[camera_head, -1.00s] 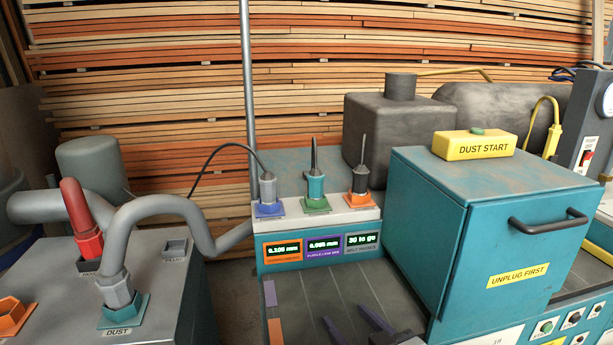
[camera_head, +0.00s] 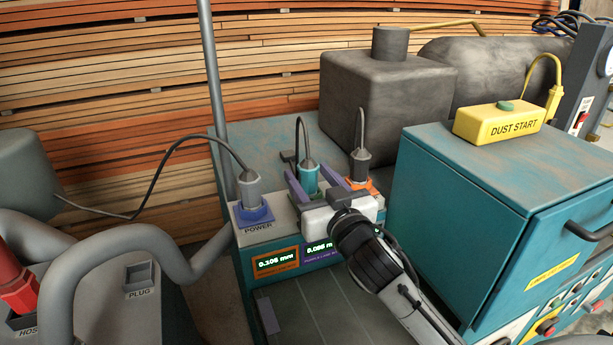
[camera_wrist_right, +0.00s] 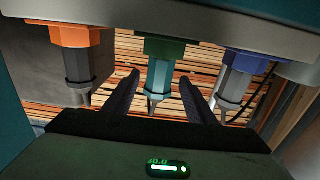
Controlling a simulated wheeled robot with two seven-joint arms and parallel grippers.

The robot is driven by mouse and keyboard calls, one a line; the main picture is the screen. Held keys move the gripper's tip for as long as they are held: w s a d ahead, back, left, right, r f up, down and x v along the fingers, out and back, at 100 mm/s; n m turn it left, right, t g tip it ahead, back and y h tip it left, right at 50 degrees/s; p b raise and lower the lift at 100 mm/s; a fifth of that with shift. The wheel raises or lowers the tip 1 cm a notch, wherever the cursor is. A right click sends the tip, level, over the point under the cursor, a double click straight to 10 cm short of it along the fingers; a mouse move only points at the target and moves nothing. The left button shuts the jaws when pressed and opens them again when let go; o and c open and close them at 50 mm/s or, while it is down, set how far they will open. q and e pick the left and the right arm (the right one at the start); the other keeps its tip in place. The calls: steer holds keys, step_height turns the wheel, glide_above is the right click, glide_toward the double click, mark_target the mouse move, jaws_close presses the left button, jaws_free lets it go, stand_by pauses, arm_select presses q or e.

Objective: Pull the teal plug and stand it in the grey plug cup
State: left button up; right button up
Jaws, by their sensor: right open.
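The teal plug (camera_head: 308,177) stands upright on the machine's socket ledge, with a black cable rising from its top. It also shows in the right wrist view (camera_wrist_right: 159,82), upside down, seated in its green socket (camera_wrist_right: 164,48). My right gripper (camera_head: 308,164) is open, its two purple fingers on either side of the teal plug. In the right wrist view the fingers (camera_wrist_right: 160,78) flank the plug, with visible gaps. The grey plug cup (camera_head: 138,284), labelled PLUG, looks empty on the grey box at left.
A grey plug (camera_head: 249,187) in a blue socket and a dark plug (camera_head: 360,165) in an orange socket flank the teal plug closely. A teal cabinet (camera_head: 450,210) stands at right. A thick grey hose (camera_head: 90,240) and a red-handled fitting (camera_head: 12,275) are near the cup.

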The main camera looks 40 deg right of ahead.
steer(key=shift+p+x, duration=0.4)
steer(key=shift+x, duration=2.4)
steer(key=c, duration=1.1)
